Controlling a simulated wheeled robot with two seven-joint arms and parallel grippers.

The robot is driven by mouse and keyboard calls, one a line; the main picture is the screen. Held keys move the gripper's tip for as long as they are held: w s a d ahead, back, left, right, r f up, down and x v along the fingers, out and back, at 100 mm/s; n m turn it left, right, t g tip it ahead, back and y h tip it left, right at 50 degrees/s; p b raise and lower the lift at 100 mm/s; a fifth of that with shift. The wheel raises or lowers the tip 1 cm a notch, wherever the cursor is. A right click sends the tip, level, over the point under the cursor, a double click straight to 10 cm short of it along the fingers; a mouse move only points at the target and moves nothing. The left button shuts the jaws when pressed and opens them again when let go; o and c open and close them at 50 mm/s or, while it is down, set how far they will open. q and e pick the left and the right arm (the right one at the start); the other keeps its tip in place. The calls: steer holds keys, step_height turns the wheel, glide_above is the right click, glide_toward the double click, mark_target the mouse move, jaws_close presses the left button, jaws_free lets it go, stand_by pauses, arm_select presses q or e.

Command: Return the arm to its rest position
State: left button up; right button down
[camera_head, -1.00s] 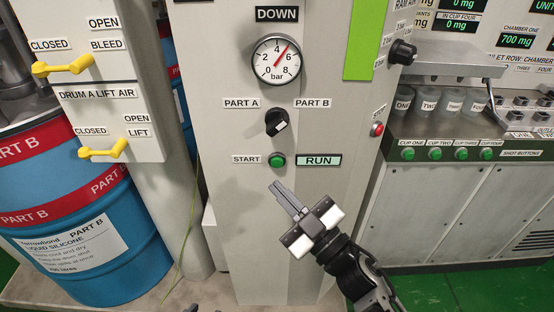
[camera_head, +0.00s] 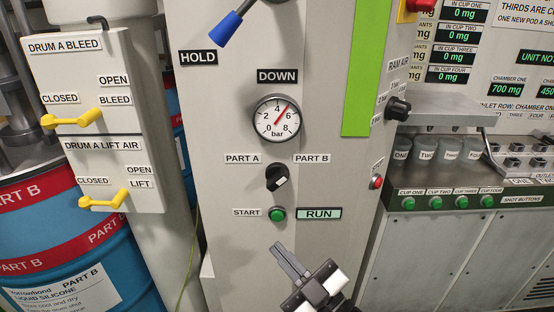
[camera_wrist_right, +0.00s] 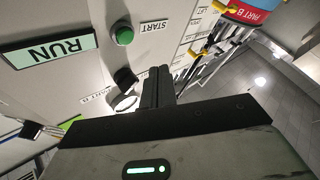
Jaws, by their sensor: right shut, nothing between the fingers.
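My right gripper (camera_head: 288,262) shows at the bottom middle of the head view, in front of the grey control panel (camera_head: 235,140). Its fingers are together with nothing between them, and they point up and left, below the green start button (camera_head: 277,214). In the right wrist view the closed fingers (camera_wrist_right: 157,88) show near the start button (camera_wrist_right: 122,34) and the RUN sign (camera_wrist_right: 50,52), and they look apart from both. My left gripper is out of view.
The panel carries a pressure gauge (camera_head: 277,118), a black selector knob (camera_head: 279,178) and a blue-handled lever (camera_head: 226,28). A valve box with yellow handles (camera_head: 104,198) and a blue drum (camera_head: 75,250) stand left. Cups (camera_head: 425,149) and shot buttons stand right.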

steer(key=s+d+f+m+h, duration=0.5)
steer(key=d+f+m+h, duration=0.45)
steer(key=d+f, duration=0.2)
steer(key=s+d+f+m+g+h, duration=0.2)
steer(key=s+f+g, duration=0.3)
steer(key=s+f, duration=0.2)
steer(key=shift+s+f, duration=0.35)
steer(key=shift+s, duration=0.75)
